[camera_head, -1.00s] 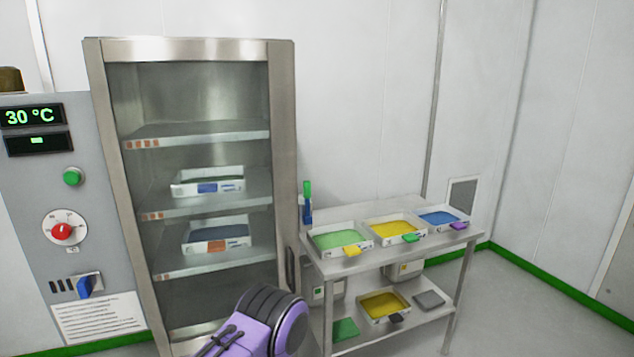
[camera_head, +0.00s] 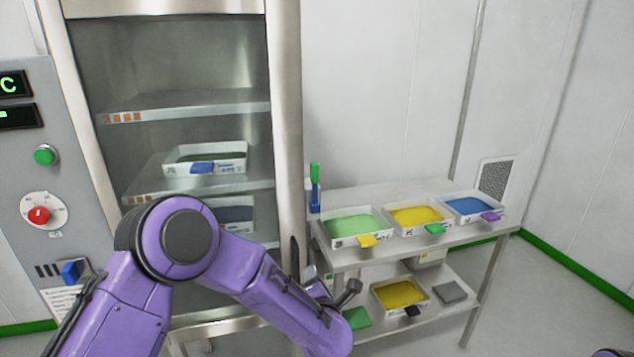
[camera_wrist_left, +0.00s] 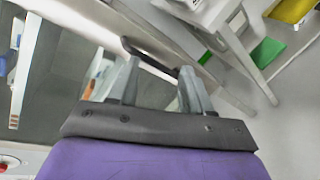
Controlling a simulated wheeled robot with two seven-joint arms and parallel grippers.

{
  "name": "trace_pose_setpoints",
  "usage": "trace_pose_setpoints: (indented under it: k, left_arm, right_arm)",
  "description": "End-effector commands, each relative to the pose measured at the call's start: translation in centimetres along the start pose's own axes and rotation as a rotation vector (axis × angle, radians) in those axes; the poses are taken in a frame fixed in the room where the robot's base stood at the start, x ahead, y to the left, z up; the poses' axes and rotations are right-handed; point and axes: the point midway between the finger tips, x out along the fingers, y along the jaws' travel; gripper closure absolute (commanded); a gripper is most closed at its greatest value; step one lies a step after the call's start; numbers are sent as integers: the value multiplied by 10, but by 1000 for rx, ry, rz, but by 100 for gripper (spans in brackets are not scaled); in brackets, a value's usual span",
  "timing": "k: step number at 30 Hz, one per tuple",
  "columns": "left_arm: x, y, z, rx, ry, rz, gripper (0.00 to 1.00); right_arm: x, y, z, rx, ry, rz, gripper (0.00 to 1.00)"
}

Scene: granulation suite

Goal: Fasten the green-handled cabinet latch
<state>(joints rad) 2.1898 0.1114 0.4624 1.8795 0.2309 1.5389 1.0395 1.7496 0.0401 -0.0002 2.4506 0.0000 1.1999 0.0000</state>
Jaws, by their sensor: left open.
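The steel cabinet (camera_head: 287,120) stands at the left in the head view, with shelves showing inside its front. A dark upright handle (camera_head: 295,262) is on its right edge. I cannot make out a green-handled latch for certain. A slim green and blue item (camera_head: 315,185) stands beside the cabinet's right side, at the table's back corner. My left arm crosses low before the cabinet. In the left wrist view my left gripper (camera_wrist_left: 158,68) is open, its fingers on either side of a dark bar, apparently the cabinet handle; contact is unclear. My right gripper is not in view.
A steel table (camera_head: 335,258) right of the cabinet holds trays of green, yellow and blue material. Its lower shelf holds a yellow-filled tray (camera_head: 400,294) and a green item (camera_head: 357,318). A control panel (camera_head: 25,160) is at the left. Floor at right is clear.

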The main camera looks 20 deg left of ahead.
Motion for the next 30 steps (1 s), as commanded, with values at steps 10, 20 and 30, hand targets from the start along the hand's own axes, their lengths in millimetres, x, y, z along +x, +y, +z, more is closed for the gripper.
trace_pose_setpoints:
  k: [10,20,30]
  left_arm:
    - [-14,185,144,-1079,-118,288,51]
    - [48,208,144,-1086,-117,290,51]
    - [84,214,141,-1081,-121,286,51]
  right_arm:
    - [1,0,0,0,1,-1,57]
    - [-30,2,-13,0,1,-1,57]
    - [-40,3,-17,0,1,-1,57]
